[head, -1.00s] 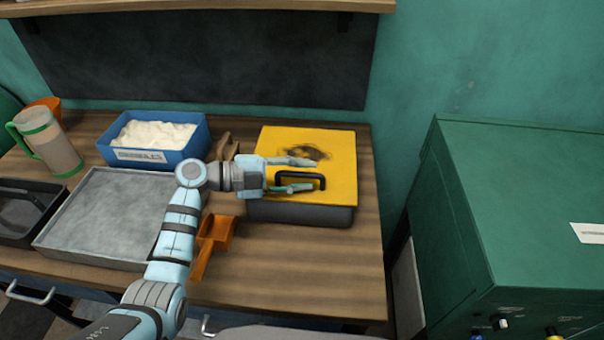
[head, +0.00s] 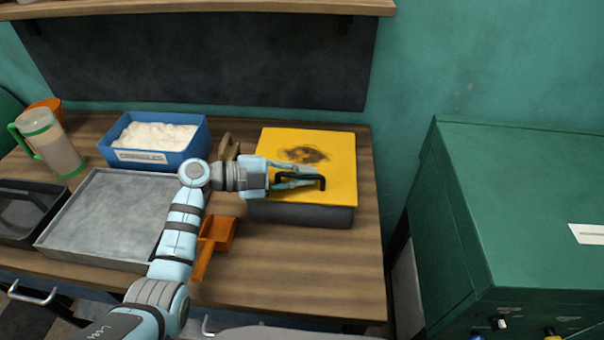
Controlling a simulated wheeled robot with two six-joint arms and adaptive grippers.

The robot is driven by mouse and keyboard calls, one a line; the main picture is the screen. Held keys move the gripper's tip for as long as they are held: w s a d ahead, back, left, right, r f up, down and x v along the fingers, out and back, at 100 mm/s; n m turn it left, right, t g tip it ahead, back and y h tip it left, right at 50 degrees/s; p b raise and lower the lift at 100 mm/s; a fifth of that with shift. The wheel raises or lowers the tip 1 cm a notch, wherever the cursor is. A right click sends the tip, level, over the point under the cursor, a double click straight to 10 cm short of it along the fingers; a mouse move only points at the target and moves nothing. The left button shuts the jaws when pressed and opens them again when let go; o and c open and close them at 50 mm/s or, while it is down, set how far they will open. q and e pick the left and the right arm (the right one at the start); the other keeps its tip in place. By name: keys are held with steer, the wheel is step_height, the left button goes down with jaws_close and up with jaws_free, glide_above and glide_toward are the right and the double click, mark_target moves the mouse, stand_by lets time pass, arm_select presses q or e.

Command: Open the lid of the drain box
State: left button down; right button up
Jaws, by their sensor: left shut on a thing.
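The drain box (head: 302,214) is a dark grey box standing on the right part of the wooden bench. Its yellow lid (head: 335,155) lies flat and closed on top, with a dark worn mark near the middle. A black handle (head: 321,182) stands up near the lid's front edge. My left gripper (head: 296,178) reaches in from the left, low over the lid, and its fingers are shut on the handle. The fingers hide part of the handle. My right gripper is not in view.
A blue bin (head: 190,153) of white powder, a grey tray (head: 100,215) and an orange scoop (head: 212,240) lie left of the box. A green-handled jug (head: 50,145) stands far left. A green cabinet (head: 520,200) stands to the right. The bench front is clear.

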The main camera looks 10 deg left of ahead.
arm_select(q)
steer(key=w+r+n+g+p, duration=0.2)
steer(key=w+r+p, duration=0.4)
steer(key=r, duration=0.6)
steer(key=shift+w+n+y, duration=0.3)
steer(key=shift+n+y, duration=0.1)
steer(key=shift+n, duration=0.5)
steer(key=c, duration=1.7)
jaws_free()
steer(key=shift+o, duration=0.2)
steer(key=v, duration=1.2)
